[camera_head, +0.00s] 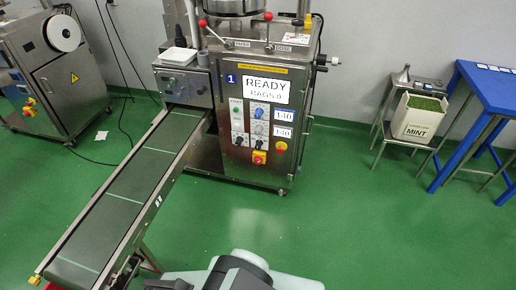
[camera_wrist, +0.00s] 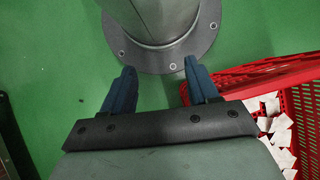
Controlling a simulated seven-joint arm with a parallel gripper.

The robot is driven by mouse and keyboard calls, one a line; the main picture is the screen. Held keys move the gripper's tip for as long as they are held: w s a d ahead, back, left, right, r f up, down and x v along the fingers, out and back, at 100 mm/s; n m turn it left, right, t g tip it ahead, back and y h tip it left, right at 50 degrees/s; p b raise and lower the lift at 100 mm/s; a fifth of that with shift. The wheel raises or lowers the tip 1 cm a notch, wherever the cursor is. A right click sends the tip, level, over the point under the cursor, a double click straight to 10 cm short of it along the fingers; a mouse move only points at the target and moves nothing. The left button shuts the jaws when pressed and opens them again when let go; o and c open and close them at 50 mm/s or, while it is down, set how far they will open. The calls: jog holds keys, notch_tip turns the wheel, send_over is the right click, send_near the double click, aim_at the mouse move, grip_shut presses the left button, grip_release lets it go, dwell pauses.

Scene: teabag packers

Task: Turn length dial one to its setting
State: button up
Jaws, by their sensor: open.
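Machine one, a steel cabinet marked with a blue "1" (camera_head: 231,79), stands at the centre of the head view. Its screen (camera_head: 265,91) reads READY, with a bags line below. My gripper (camera_wrist: 159,72) is open and empty in the wrist view, pointing over the floor near my base, away from the panel.
A conveyor (camera_head: 125,197) runs from the machine toward the lower left. A red crate (camera_wrist: 274,82) with white packets is right of my gripper. Green floor (camera_head: 345,215) is clear before the machine's right side.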

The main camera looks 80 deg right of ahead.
jog(key=d+f+m+t+y, duration=0.1)
jog(key=d+m+t+y, duration=0.2)
jog(key=d+m, duration=1)
jog(key=m+t+h, duration=0.4)
jog(key=m+h, duration=0.8)
jog(key=h, duration=1)
send_near(258, 148)
jog(key=d, duration=1.1)
jog(key=shift+w+d+f, duration=0.1)
jog(key=shift+w+f, duration=0.05)
jog(key=shift+w, duration=0.05)
